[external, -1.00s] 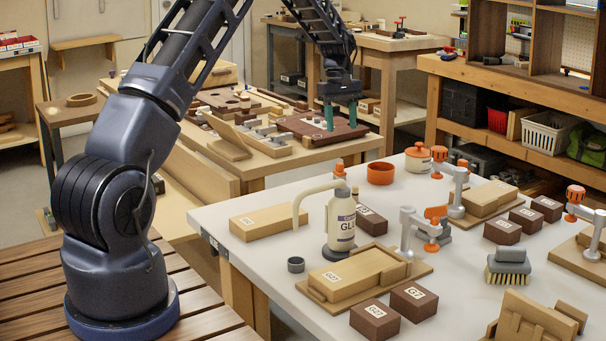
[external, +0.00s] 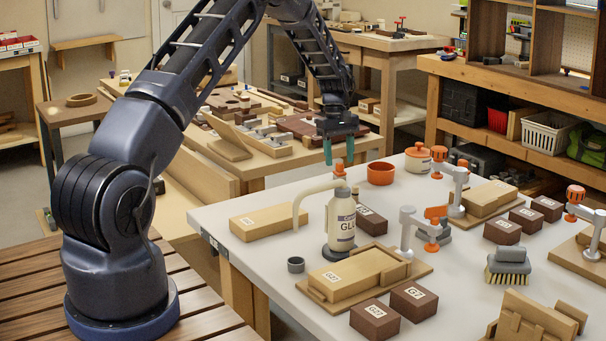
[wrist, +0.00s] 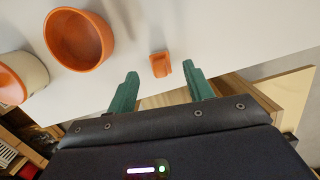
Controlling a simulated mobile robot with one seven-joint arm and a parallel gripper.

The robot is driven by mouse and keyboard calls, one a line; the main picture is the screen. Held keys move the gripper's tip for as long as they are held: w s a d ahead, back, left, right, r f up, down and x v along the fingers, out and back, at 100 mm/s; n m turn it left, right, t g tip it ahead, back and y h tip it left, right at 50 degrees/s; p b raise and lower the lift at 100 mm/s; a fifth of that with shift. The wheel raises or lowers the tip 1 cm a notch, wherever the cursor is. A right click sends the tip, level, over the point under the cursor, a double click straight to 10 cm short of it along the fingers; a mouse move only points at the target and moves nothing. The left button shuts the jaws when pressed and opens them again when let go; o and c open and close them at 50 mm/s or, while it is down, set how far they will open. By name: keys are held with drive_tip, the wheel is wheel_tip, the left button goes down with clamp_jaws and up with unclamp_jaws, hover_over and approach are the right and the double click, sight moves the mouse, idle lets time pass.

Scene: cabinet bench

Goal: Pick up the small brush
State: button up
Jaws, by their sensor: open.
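The small brush (external: 508,266) has a grey back and handle and pale bristles. It lies at the right side of the white table in the external view, bristles down. My gripper (external: 340,150) is open and empty, with green fingers, above the far left part of the table and well away from the brush. In the wrist view my gripper (wrist: 160,88) has its fingers spread, with a small orange piece (wrist: 160,64) beyond and between them. The brush does not show in the wrist view.
A glue bottle (external: 341,220) stands below my gripper in the picture. An orange bowl (external: 380,173) and a lidded pot (external: 418,158) are at the far edge.

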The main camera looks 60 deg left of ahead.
sight(340, 163)
drive_tip(key=f, duration=0.4)
drive_tip(key=shift+d, duration=0.2)
drive_tip(key=c, duration=1.1)
drive_tip(key=shift+o, duration=0.2)
drive_tip(key=shift+r, duration=0.2)
